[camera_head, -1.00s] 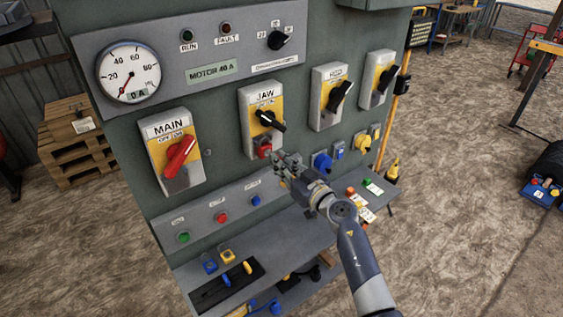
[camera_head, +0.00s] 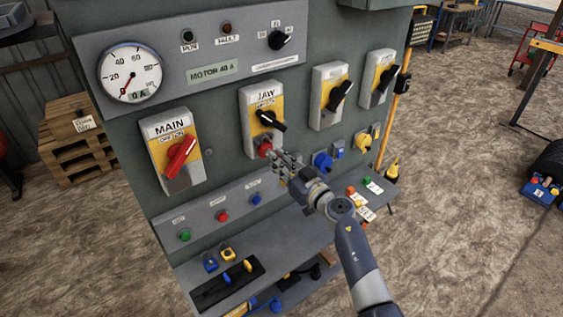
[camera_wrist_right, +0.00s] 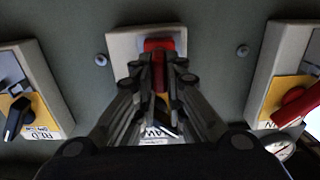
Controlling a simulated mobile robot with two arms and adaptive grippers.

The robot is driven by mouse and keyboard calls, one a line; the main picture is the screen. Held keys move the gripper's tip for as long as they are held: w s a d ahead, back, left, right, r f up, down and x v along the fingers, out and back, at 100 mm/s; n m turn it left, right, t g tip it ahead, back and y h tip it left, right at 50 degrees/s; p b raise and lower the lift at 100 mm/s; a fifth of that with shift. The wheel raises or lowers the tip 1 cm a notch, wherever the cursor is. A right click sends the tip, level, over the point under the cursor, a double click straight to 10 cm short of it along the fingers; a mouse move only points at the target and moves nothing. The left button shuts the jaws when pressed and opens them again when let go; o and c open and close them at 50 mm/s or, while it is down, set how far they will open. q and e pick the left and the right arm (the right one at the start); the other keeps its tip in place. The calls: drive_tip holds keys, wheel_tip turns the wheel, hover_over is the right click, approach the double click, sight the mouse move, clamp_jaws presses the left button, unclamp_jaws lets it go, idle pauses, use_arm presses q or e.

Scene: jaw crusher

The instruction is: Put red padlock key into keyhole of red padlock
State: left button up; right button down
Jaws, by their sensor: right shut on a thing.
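The red padlock (camera_head: 265,150) hangs at the lower end of the JAW switch box (camera_head: 249,143), below its black handle. It also shows in the right wrist view (camera_wrist_right: 154,44), which is turned upside down. My right gripper (camera_head: 277,163) is just in front of the padlock, to its lower right. In the wrist view its fingers are shut on a narrow red piece (camera_wrist_right: 158,76), which looks like the red key. The red piece lines up with the padlock. The keyhole and the key's tip are hidden, so I cannot tell whether they touch. My left gripper is not in view.
A blue padlock (camera_head: 322,161) and a yellow padlock (camera_head: 362,142) hang from the boxes to the right. The MAIN box (camera_head: 160,135) with a red handle is to the left. A shelf (camera_head: 285,245) with loose locks and a black tray (camera_head: 205,297) lies below.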

drive_tip(key=shift+w+a, duration=0.45)
drive_tip(key=shift+w, duration=0.1)
drive_tip(key=c, duration=1.6)
unclamp_jaws()
drive_tip(key=shift+o, duration=0.2)
drive_tip(key=p+v, duration=0.2)
drive_tip(key=v, duration=0.7)
